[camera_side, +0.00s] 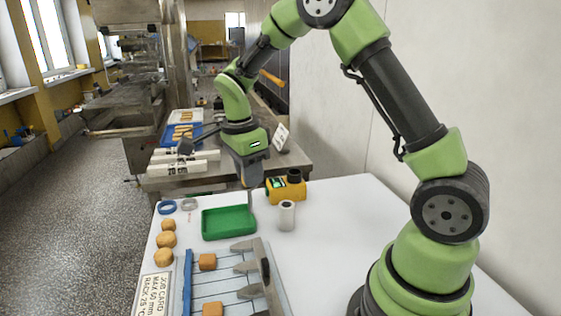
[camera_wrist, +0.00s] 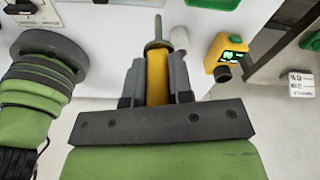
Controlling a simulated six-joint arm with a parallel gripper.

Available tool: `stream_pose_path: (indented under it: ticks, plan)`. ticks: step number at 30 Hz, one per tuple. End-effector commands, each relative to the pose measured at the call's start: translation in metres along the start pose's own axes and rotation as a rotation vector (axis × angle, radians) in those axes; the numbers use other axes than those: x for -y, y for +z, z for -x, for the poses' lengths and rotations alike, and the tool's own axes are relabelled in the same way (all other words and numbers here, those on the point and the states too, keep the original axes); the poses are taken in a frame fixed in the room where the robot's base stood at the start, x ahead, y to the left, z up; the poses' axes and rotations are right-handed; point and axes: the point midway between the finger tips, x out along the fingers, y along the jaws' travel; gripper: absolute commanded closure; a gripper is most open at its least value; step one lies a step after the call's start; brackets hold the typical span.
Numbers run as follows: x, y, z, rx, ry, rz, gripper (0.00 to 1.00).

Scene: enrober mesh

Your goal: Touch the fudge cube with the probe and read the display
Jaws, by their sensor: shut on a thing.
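My gripper (camera_side: 252,178) is shut on the probe, with its fingers pointing down above the table beside the green tray. In the wrist view my gripper (camera_wrist: 158,78) has the probe's yellow handle (camera_wrist: 157,80) between its fingers, and the metal stem extends beyond them. The stem appears at the tray's right end in the side view; contact cannot be told.
The green tray (camera_side: 228,222) looks empty. A white cylinder (camera_side: 287,215) stands beside it. Several rounded brown pieces (camera_side: 166,240), a blue ring (camera_side: 166,207) and a grey ring (camera_side: 189,204) lie left. A job card (camera_side: 155,291) lies beside the wire rack (camera_side: 230,292). The table's right is clear.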

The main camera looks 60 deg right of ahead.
Motion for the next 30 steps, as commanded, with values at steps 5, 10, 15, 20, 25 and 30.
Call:
stream_pose_path:
  ticks: [5,10,15,20,25,30]
  plan:
    - [-0.047,0.075,0.006,0.000,-0.030,0.244,1.00]
    - [-0.087,0.116,0.008,0.000,-0.049,0.403,1.00]
    - [-0.109,0.132,0.009,0.000,-0.059,0.480,1.00]
    - [-0.113,0.135,0.009,0.001,-0.061,0.492,1.00]
    - [-0.113,0.134,0.009,0.001,-0.060,0.490,1.00]
    - [-0.113,0.134,0.006,0.000,-0.059,0.491,1.00]
